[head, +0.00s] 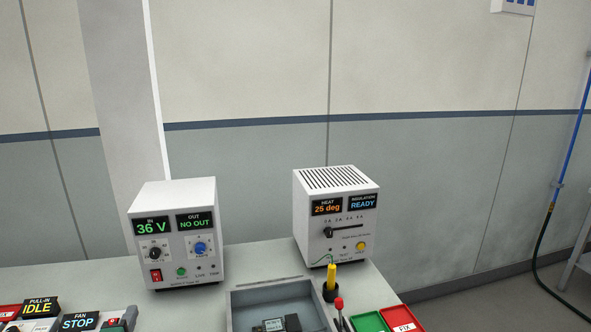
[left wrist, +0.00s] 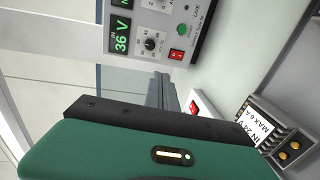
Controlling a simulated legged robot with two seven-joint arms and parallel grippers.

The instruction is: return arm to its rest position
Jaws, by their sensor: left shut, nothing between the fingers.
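My left gripper (left wrist: 160,90) shows in the left wrist view, its green and black housing filling the lower part. Its grey fingers are shut with nothing between them. They point toward the bench beside the white power supply, apart from it as far as I can tell. No gripper or arm shows in the head view. My right gripper is in neither view.
A white power supply (head: 176,235) reading 36 V and a white heat unit (head: 336,215) stand on the bench. A grey tray (head: 262,291), a yellow-handled tool (head: 331,277), green bin (head: 370,322) and red bin (head: 402,318) are in front. A terminal block (left wrist: 274,137) shows in the wrist view.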

